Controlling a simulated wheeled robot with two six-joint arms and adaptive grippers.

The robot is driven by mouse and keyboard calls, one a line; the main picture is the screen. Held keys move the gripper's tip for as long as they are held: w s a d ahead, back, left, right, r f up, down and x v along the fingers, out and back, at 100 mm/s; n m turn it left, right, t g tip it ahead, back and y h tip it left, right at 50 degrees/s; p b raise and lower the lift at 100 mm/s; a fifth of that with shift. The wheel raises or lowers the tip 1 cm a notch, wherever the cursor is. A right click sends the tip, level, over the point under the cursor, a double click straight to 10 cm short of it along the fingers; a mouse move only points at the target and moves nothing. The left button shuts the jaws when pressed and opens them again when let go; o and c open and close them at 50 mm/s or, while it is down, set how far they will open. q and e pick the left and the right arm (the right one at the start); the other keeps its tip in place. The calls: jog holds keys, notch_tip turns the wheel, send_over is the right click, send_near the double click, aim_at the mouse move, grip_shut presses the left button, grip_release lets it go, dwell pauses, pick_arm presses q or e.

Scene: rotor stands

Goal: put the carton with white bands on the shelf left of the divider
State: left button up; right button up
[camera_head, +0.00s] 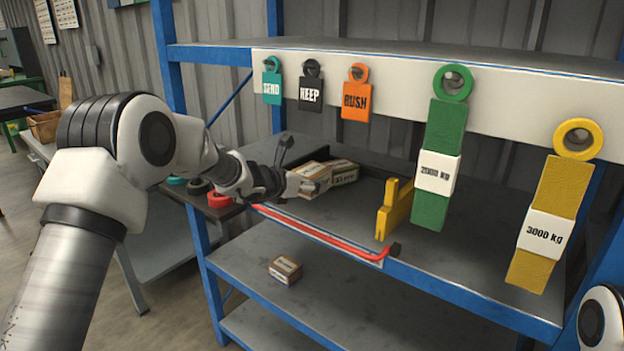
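Two small brown cartons stand on the upper shelf (455,250), left of the yellow divider (394,208). The nearer carton (313,172) has pale stripes that look like white bands; the other carton (343,171) has dark print and sits just behind and to the right. My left gripper (306,187) is at the near carton's front left; whether it touches or grips it is unclear. Its fingers are small and partly hidden. Another carton (285,269) with a pale top label lies on the lower shelf. Only a piece of my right arm shows at the lower right edge.
A red bar (322,243) runs along the shelf's front edge. A green strap (440,165) and a yellow strap (545,225) hang in front on the right. Teal, black and orange tags (356,100) hang above. Coloured rings (199,186) lie at left.

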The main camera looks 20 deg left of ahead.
pick_arm(q)
jog(key=shift+w+r, duration=0.2)
jog(key=shift+w, duration=0.75)
jog(key=shift+w+f, duration=0.2)
jog(key=shift+f, duration=0.05)
notch_tip(320, 180, down, 3)
jog(key=shift+r, duration=0.1)
jog(key=shift+w+f, duration=0.1)
jog(key=shift+f, duration=0.35)
jog(key=o, duration=1.3)
pick_arm(e)
jog(key=shift+s+r, duration=0.1)
jog(key=shift+r, duration=0.35)
